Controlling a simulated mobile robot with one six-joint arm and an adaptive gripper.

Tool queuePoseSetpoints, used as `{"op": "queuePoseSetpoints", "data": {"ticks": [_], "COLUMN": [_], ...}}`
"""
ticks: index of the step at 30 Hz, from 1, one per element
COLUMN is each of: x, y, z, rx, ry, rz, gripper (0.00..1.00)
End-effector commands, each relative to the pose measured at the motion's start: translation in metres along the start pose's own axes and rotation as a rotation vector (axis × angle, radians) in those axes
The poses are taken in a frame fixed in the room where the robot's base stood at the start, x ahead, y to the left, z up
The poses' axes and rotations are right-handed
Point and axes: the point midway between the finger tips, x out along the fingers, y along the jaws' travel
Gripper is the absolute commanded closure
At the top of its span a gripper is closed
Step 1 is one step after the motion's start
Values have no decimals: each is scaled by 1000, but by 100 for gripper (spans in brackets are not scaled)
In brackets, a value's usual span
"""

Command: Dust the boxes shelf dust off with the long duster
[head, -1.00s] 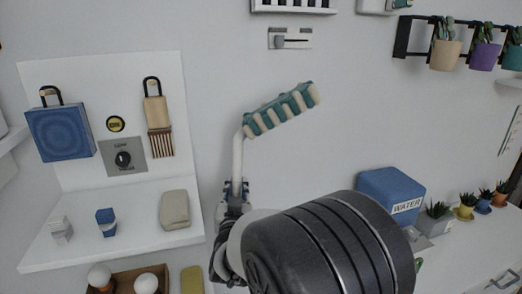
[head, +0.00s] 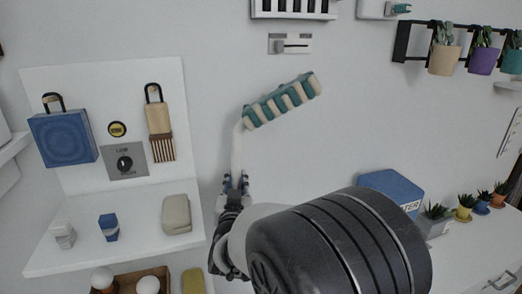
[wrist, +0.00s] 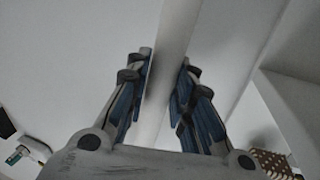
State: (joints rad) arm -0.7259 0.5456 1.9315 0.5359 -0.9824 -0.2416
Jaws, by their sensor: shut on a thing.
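The long duster has a teal and cream striped head (head: 283,101) and a pale bent handle (head: 237,150). My gripper (head: 236,184) is shut on the handle, with the head raised up and to the right in front of the wall. In the wrist view the handle (wrist: 172,40) runs between the blue-padded fingers of my gripper (wrist: 166,85); the duster head is out of that view.
A beige rounded object (head: 176,214) lies on the same shelf. A blue case (head: 62,138) and a brush (head: 159,122) hang on the board above. A blue water box (head: 392,188) and small plants stand right. Potted plants hang upper right.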

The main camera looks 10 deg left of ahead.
Motion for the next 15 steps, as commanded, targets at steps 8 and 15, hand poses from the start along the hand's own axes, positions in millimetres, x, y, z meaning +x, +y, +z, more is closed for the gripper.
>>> {"op": "queuePoseSetpoints", "data": {"ticks": [8, 15], "x": [0, 0], "y": [-3, -5], "z": [-32, -56], "rx": [1, 1], "ry": [3, 2], "rz": [0, 0], "gripper": [100, 100]}}
